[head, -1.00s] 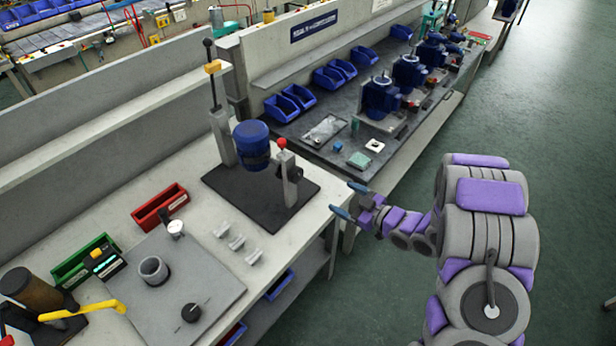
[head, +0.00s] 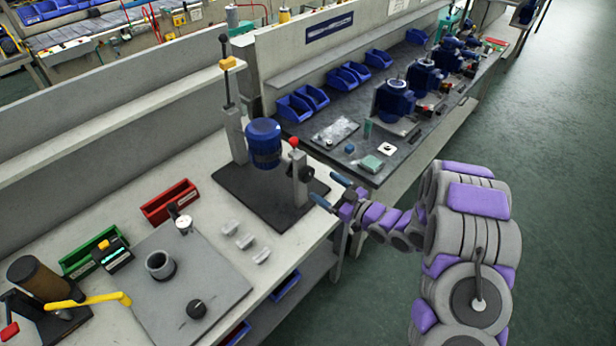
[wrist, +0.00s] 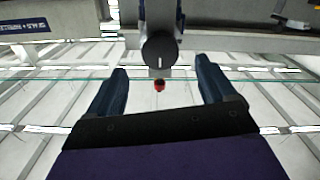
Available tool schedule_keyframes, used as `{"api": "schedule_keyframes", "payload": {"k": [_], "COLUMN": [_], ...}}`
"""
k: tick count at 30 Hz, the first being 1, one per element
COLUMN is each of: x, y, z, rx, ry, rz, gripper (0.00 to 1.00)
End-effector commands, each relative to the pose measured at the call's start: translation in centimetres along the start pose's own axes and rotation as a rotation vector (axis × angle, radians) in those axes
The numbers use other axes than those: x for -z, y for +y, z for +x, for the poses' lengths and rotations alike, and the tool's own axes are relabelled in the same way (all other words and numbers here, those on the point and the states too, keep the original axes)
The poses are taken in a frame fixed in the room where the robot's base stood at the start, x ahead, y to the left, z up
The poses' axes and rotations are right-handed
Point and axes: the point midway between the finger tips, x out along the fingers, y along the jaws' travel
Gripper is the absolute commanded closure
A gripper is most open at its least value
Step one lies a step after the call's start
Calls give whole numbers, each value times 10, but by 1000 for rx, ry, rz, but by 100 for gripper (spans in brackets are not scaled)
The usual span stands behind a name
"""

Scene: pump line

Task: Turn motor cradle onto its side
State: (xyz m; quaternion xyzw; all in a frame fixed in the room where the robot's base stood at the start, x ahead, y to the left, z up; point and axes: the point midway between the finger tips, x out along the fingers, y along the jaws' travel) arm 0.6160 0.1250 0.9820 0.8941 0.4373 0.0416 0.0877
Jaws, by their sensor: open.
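The motor cradle stands on a black base plate (head: 235,196) and holds a blue motor (head: 264,143) upright between two grey posts. The near post (head: 301,188) carries a red ball (head: 294,142) on top and a dark round knob (head: 298,165) on its side. In the wrist view, which looks upside down, the knob (wrist: 159,50) shows a white mark and the red ball (wrist: 159,86) lies below it. My gripper (head: 330,191) is open and empty, just right of the near post. Its blue fingers (wrist: 162,66) spread either side of the knob's line, apart from it.
A tall lever with a yellow block (head: 228,62) rises at the far post. Small grey blocks (head: 245,241), a gauge plate (head: 222,275) and red (head: 170,201) and green bins share the near bench. The back bench (head: 340,165) holds several motors and blue bins. Floor at right is clear.

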Motion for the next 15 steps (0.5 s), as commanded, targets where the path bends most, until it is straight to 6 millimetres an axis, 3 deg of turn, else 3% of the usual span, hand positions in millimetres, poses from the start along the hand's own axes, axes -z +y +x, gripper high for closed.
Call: {"api": "schedule_keyframes", "payload": {"k": [6,15], "x": [0,0], "y": [-1,0], "z": [37,72], "rx": [3,0], "ry": [4,4], "rz": [-3,-2], "gripper": [16,16]}}
